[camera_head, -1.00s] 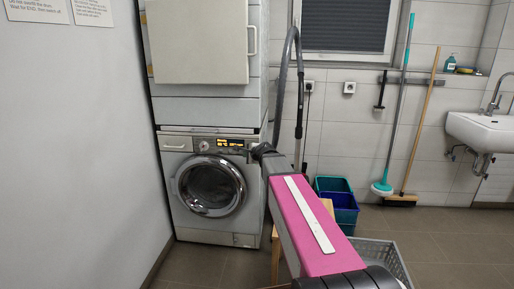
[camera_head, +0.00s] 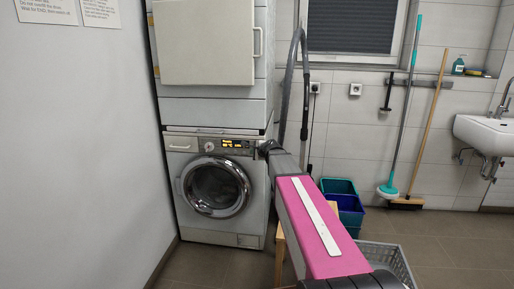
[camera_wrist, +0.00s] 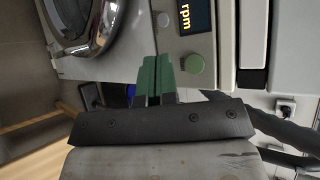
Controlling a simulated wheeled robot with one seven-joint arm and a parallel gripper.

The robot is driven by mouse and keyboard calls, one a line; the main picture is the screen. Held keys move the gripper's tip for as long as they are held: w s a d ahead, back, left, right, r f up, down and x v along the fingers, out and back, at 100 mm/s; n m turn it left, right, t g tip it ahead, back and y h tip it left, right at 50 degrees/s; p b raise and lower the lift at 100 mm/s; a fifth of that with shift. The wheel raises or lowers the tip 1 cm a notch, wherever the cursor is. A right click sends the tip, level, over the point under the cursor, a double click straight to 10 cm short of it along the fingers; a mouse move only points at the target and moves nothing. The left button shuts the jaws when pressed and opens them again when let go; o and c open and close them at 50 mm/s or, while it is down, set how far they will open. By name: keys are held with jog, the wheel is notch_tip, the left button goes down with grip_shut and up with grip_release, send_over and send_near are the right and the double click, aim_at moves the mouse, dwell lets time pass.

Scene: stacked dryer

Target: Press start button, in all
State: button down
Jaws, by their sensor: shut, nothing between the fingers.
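The front-loading machine (camera_head: 246,218) has a round glass door and a control panel with a lit display (camera_head: 232,144). In the wrist view the display (camera_wrist: 196,14) reads "rpm". My gripper (camera_wrist: 155,62) has green fingers, shut and empty, with the tips close to the panel edge beside the greenish button. I cannot tell whether they touch the panel. In the head view my arm hides the gripper at the panel's right end.
A second appliance (camera_head: 205,45) is stacked above the machine. A wall (camera_head: 80,150) stands close on the left. Buckets (camera_head: 342,205), a grey crate (camera_head: 388,258), a broom (camera_head: 425,130) and a sink (camera_head: 482,132) are on the right. Some floor is free at the lower right.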

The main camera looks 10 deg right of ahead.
jog(key=shift+w+d, duration=0.25)
jog(key=shift+w, duration=0.5)
jog(key=shift+w+d, duration=0.25)
jog(key=shift+w, duration=0.55)
jog(key=shift+w+d, duration=0.25)
jog(key=shift+w, duration=0.5)
jog(key=shift+w, duration=0.1)
jog(key=shift+w+d, duration=0.1)
jog(key=shift+w, duration=0.2)
jog(key=shift+w+d, duration=0.1)
jog(key=shift+w, duration=0.25)
dwell(0.8)
dwell(0.3)
jog(key=shift+s+a, duration=0.2)
jog(key=shift+s, duration=0.55)
